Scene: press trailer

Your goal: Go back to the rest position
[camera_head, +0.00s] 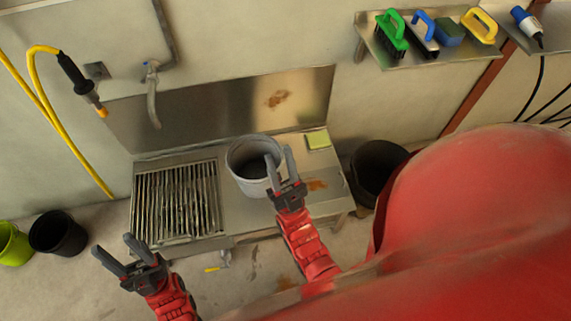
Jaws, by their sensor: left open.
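My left gripper (112,246) is at the lower left, open and empty, over the floor in front of the grated part of the sink bench. My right gripper (279,154) reaches up from below in the middle, with its two fingers apart. A grey bucket (238,174) stands upright on the steel bench, right of the grate. One finger of my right gripper overlaps the bucket's opening in the picture, and the other is just right of its rim. I cannot tell whether the fingers touch the rim.
The steel bench (180,245) has a metal grate (176,200), a tap above and a green sponge (318,139). A large red curved body (480,230) fills the right. Black (58,233) and green (12,243) buckets stand at left. Brushes lie on a wall shelf (420,57).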

